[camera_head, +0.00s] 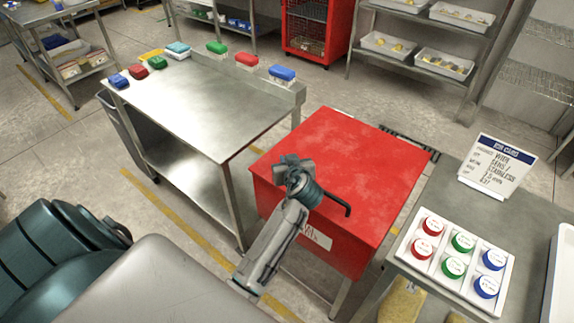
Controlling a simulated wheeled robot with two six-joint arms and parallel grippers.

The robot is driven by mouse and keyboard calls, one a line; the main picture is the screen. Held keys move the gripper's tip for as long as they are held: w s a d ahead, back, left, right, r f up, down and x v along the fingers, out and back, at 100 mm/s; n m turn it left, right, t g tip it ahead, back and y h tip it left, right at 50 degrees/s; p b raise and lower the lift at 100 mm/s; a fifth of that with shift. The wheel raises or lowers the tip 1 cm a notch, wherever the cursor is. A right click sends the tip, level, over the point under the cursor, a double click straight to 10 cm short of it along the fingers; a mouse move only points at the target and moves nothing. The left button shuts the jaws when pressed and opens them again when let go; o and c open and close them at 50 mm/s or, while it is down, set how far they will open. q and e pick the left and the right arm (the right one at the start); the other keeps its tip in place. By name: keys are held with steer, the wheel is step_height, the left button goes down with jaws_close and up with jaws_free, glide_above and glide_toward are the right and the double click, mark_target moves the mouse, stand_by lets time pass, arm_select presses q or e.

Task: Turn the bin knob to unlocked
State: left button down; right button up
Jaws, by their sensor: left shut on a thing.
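The red bin (335,150) stands in the middle, its flat top facing me and a white label (318,236) on its near face. My left gripper (304,190) is at the bin's near upper edge, in front of the near side. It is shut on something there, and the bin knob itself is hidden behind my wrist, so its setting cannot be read. A dark bent bar (338,203) shows just right of my gripper. My right gripper is not in view.
A steel table (200,105) with coloured-lidded tubs stands left of the bin. On the right, a grey table (534,213) holds a white tray (402,246) of red, green and blue round pieces and a job card (497,164).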

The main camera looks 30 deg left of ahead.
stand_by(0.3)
arm_select(q)
steer(key=c, duration=1.5)
jaws_free()
